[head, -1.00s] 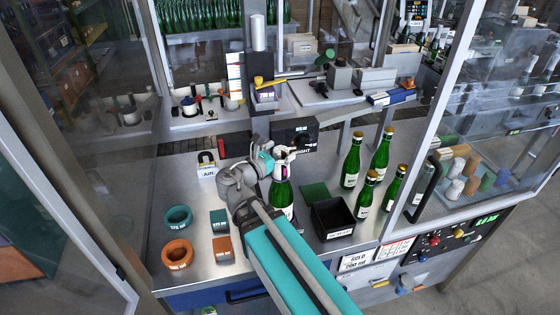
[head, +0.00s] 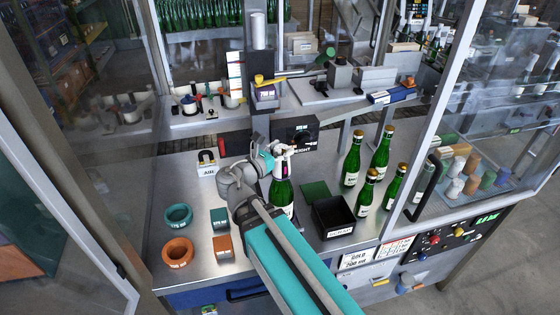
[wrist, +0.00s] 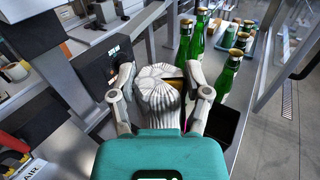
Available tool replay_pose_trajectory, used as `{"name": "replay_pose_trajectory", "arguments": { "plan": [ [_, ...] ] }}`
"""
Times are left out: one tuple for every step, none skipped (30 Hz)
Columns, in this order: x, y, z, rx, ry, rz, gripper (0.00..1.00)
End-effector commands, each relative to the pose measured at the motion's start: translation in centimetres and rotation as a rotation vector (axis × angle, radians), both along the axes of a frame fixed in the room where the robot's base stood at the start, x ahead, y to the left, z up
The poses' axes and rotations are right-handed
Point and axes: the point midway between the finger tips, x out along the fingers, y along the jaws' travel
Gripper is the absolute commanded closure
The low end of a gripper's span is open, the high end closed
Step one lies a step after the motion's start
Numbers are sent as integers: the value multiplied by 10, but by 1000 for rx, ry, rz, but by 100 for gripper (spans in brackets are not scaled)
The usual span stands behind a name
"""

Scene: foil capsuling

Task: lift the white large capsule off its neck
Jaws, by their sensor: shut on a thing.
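The white large capsule (wrist: 158,92) is a pale, faceted cap between the two fingers of my gripper (wrist: 160,74) in the wrist view. My gripper is shut on it. In the head view my gripper (head: 282,150) is just above a green bottle (head: 281,192) that stands upright on the steel bench. The fingers partly hide the capsule there, and I cannot tell how much of the neck is still inside it. A brownish-gold patch shows beside the capsule in the wrist view.
Several green bottles with gold tops (head: 351,160) stand at right. A black bin (head: 333,217) is in front of them. Teal (head: 178,215) and orange (head: 177,250) rings and two small blocks lie at left. A black box (head: 294,133) stands close behind my gripper.

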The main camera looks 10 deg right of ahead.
Motion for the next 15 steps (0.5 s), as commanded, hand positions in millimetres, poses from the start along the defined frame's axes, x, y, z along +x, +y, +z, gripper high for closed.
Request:
{"name": "replay_pose_trajectory", "arguments": {
  "plan": [
    [0, 0, 0, 0, 0, 0, 51],
    [0, 0, 0, 0, 0, 0, 51],
    [0, 0, 0, 0, 0, 0, 51],
    [0, 0, 0, 0, 0, 0, 51],
    [0, 0, 0, 0, 0, 1, 51],
    [0, 0, 0, 0, 0, 1, 51],
    [0, 0, 1, 0, 0, 1, 51],
    [0, 0, 1, 0, 0, 1, 51],
    [0, 1, 2, 0, 0, 1, 51],
    [0, 1, 2, 0, 0, 1, 51],
    [0, 1, 3, 0, 0, 1, 51],
    [0, 1, 4, 0, 0, 1, 51],
    [0, 1, 6, 0, 0, 1, 51],
    [0, 1, 7, 0, 0, 1, 51],
    [0, 1, 9, 0, 0, 1, 51]
  ]
}}
